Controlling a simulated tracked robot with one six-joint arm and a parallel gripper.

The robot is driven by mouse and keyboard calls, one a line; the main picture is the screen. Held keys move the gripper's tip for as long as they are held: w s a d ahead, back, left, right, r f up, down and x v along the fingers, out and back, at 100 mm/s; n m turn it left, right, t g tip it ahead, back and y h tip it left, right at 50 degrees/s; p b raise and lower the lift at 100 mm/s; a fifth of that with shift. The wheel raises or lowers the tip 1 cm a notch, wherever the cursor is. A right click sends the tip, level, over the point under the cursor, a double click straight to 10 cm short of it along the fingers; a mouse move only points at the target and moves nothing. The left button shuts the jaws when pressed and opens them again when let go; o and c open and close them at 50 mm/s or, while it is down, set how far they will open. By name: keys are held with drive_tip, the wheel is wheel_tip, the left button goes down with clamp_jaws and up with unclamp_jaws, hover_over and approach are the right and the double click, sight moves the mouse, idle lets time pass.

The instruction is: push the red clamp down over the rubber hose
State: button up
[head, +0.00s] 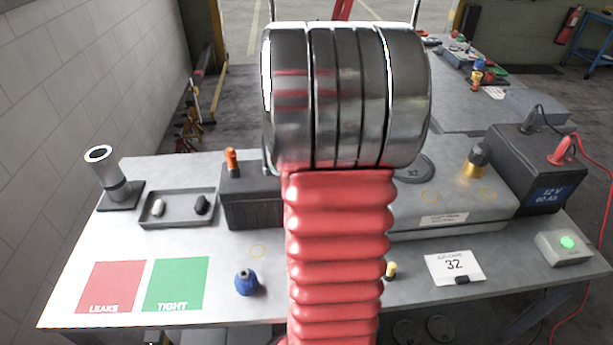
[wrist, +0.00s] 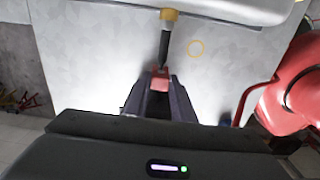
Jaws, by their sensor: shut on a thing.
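The red clamp (wrist: 160,79) is held between the two fingers of my gripper (wrist: 157,92), which is shut on it. The black rubber hose (wrist: 164,46) runs from the clamp up to a yellow fitting (wrist: 168,14) in the wrist view. The clamp is at the gripper end of the hose; I cannot tell whether it is around the hose or only against it. In the head view my own red arm hides the gripper, the clamp and the hose. A small yellow piece (head: 391,268) shows just right of my arm there.
A blue bulb-like part (head: 246,283) stands left of my arm, near the red and green squares. A black tray (head: 178,222) is behind them. A card reading 32 (head: 455,266), a battery (head: 535,165) and a green-lit box (head: 566,247) are on the right.

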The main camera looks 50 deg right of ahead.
drive_tip(key=shift+f, duration=0.25)
drive_tip(key=shift+c, duration=0.3)
drive_tip(key=o, duration=1.1)
drive_tip(key=shift+c, duration=0.2)
drive_tip(key=shift+r, duration=0.15)
wheel_tip(320, 180, up, 14)
drive_tip(key=shift+f, duration=0.2)
drive_tip(key=shift+s, duration=0.1)
idle(0.3)
